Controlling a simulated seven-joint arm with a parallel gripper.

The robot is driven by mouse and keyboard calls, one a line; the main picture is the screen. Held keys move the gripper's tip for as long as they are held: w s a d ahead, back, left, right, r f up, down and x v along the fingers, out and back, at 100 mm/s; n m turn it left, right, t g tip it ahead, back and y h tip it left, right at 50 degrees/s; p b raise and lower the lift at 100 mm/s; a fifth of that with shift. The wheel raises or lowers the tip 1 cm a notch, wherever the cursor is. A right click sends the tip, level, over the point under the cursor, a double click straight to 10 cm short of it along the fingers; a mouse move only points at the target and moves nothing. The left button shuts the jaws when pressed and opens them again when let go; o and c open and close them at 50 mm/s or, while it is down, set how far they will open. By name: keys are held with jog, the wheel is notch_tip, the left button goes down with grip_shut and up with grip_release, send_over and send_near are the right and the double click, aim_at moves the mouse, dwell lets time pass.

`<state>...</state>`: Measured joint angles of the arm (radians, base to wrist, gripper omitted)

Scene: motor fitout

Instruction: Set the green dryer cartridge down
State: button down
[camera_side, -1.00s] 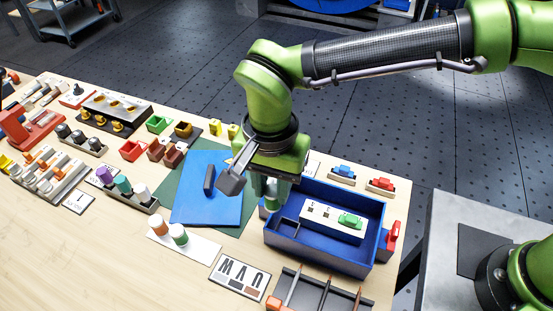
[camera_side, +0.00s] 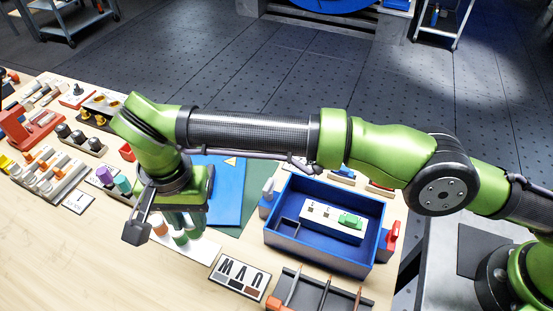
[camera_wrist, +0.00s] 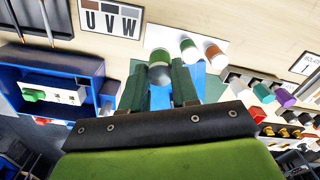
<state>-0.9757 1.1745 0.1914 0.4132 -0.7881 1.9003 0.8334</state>
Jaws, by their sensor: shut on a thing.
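The green dryer cartridge (camera_wrist: 160,57) is a short cylinder with a green band and a grey end. My gripper (camera_wrist: 158,88) is shut on it, as the wrist view shows. It appears over or beside the white plate (camera_wrist: 158,34); I cannot tell whether it touches the plate. A second cartridge with a green band (camera_wrist: 188,48) and one with an orange-brown band (camera_wrist: 213,55) stand on that plate. In the side view my gripper (camera_side: 182,217) is low over the back of the plate (camera_side: 204,250), and the held cartridge is mostly hidden.
A blue box (camera_side: 318,252) with a white block inside stands to the right. A UVW card (camera_side: 240,277) lies in front. A blue panel (camera_side: 226,180) lies behind the plate. The front left wood is clear.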

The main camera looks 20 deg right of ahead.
aim_at(197, 236)
jog(key=shift+f, duration=3.45)
jog(key=shift+f, duration=0.15)
jog(key=c, duration=1.1)
grip_release()
